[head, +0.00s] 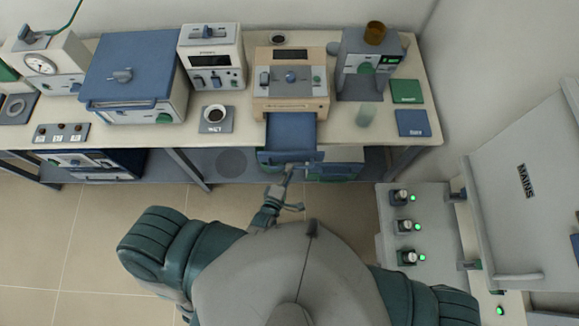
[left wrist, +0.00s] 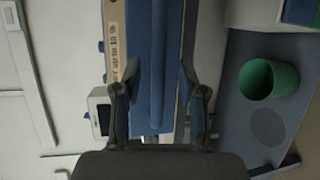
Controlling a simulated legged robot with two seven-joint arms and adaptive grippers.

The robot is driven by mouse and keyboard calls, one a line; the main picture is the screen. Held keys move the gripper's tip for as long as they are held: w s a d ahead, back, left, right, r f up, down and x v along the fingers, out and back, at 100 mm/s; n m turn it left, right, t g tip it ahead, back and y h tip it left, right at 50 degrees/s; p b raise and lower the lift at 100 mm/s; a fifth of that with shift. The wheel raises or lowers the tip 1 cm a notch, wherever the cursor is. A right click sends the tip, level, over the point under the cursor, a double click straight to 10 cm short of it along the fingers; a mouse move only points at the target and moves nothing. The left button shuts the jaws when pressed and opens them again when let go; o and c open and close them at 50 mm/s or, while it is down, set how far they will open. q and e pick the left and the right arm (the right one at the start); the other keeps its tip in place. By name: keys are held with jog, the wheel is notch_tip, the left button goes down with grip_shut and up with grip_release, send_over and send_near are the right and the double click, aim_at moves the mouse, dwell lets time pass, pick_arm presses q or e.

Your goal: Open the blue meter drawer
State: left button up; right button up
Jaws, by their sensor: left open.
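The blue drawer (head: 291,132) is pulled out from the front of the beige meter (head: 291,82) and juts past the table edge. Its front panel (head: 290,157) faces me. My left gripper (head: 288,172) is at the drawer's front. In the left wrist view, my left gripper (left wrist: 158,74) is open, with one finger on each side of a blue bar of the drawer (left wrist: 157,60). I cannot tell whether the fingers touch it. The beige meter body (left wrist: 115,45) shows behind, with printed lettering. My right gripper is not in view.
A glass (head: 366,115) stands on the table right of the drawer. A small cup on a grey pad (head: 216,117) is to the left. A switch panel (head: 420,225) stands at right.

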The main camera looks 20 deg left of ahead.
pick_arm(q)
jog(key=a+v, duration=0.1)
jog(key=v, duration=0.8)
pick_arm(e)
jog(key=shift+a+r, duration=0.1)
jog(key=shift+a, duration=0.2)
pick_arm(q)
jog(key=shift+d, duration=0.35)
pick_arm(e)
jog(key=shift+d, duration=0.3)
